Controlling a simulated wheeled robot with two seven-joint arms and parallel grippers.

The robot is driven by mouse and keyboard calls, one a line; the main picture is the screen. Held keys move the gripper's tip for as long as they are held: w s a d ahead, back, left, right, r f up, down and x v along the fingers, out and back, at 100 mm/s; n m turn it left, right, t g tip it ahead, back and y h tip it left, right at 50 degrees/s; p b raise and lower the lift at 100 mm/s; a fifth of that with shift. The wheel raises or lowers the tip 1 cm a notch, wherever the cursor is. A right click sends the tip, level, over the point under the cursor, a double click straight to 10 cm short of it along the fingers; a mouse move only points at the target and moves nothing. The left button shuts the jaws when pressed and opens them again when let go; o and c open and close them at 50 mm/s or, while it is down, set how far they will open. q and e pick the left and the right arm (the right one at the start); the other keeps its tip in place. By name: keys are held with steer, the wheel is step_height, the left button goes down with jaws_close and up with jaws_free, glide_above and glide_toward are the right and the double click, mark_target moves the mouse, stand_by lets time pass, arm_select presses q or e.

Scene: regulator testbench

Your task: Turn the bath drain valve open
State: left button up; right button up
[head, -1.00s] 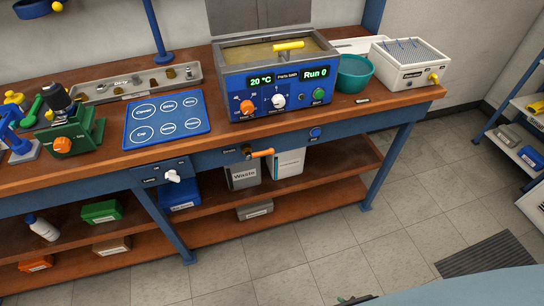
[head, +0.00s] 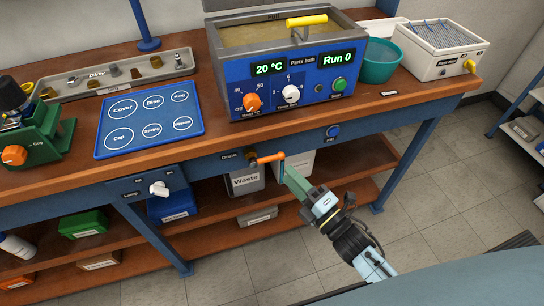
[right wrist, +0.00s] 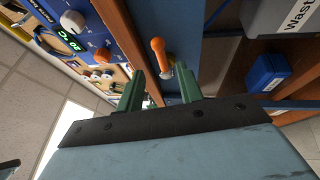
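The bath drain valve is on the blue front rail under the bench top, beside the "Drain" label. Its orange handle (head: 268,158) points to the right in the head view. My right gripper (head: 284,168) is at the handle's right end in the head view. In the right wrist view its two green fingers (right wrist: 160,74) are apart, with the orange handle (right wrist: 158,50) ahead of the gap between them. Nothing is seen gripped, and I cannot tell whether a finger touches the handle. My left gripper is not in view.
The blue parts bath (head: 285,75) stands on the bench above the valve. A "Waste" container (head: 247,180) sits on the shelf below. A white lamp switch (head: 159,188) is left on the rail, and a blue button (head: 333,131) is right. Open floor lies in front.

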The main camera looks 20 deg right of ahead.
mark_target(273, 156)
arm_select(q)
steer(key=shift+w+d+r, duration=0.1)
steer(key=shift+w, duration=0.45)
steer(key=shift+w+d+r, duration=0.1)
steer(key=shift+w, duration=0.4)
arm_select(e)
steer(key=shift+x, duration=3.85)
steer(key=shift+f, duration=0.1)
steer(key=shift+c, duration=0.5)
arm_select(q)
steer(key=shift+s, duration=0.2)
arm_select(e)
jaws_close()
